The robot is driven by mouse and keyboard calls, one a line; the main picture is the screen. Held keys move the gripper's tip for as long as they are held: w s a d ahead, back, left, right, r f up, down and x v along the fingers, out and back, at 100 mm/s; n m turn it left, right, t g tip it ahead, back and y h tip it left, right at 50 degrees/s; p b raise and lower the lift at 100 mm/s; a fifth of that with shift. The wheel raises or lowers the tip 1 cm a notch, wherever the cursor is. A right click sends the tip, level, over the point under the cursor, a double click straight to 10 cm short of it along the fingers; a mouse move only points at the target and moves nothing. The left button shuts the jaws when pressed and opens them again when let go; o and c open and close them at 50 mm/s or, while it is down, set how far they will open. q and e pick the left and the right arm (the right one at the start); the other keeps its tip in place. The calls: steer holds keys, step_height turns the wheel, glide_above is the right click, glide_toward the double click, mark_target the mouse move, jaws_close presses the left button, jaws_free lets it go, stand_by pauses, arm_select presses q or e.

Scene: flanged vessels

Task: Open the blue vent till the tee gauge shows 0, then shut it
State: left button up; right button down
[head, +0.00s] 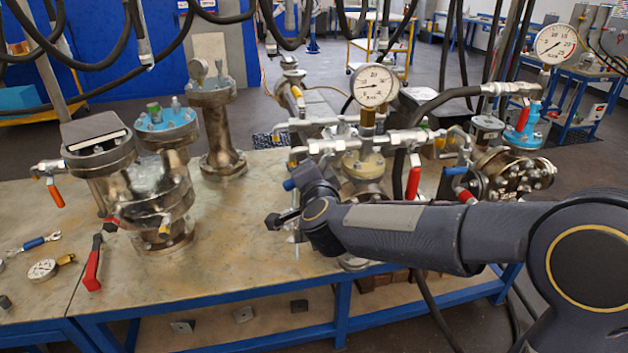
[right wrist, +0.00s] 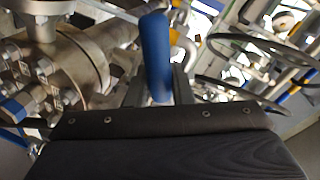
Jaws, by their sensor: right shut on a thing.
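The blue vent handle (head: 289,185) shows as a short blue tip beside my right gripper (head: 298,190), left of the central valve assembly. In the right wrist view the blue handle (right wrist: 156,50) stands upright between the fingers of my right gripper (right wrist: 165,88), which is shut on it. The vent's valve body is hidden behind my arm. The tee gauge (head: 373,86) stands on a brass stem above the central piping. Its needle points roughly left, but the exact reading is too small to tell. My left gripper is not in view.
Flanged vessels (head: 160,185) stand at the left of the bench (head: 245,235). A second gauge (head: 557,44) rises at the right. Red-handled valves (head: 413,180) are near my right arm. A red-handled tool (head: 93,265) lies front left. Hoses hang overhead.

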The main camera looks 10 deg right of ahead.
steer(key=m, duration=0.1)
steer(key=r+m+y, duration=0.1)
steer(key=r+m, duration=0.1)
steer(key=m, duration=0.1)
steer(key=shift+a+r+b, duration=0.2)
steer(key=shift+a+b, duration=0.05)
steer(key=shift+b, duration=0.15)
stand_by(0.4)
steer(key=c, duration=1.3)
jaws_free()
steer(key=shift+s+d+r, duration=0.1)
steer(key=shift+s+r, duration=0.15)
steer(key=shift+s, duration=1.05)
steer(key=shift+s+r, duration=0.3)
steer(key=shift+s, duration=0.95)
steer(key=shift+s+d+r, duration=0.1)
steer(key=shift+s+r, duration=0.15)
steer(key=shift+s, duration=1.05)
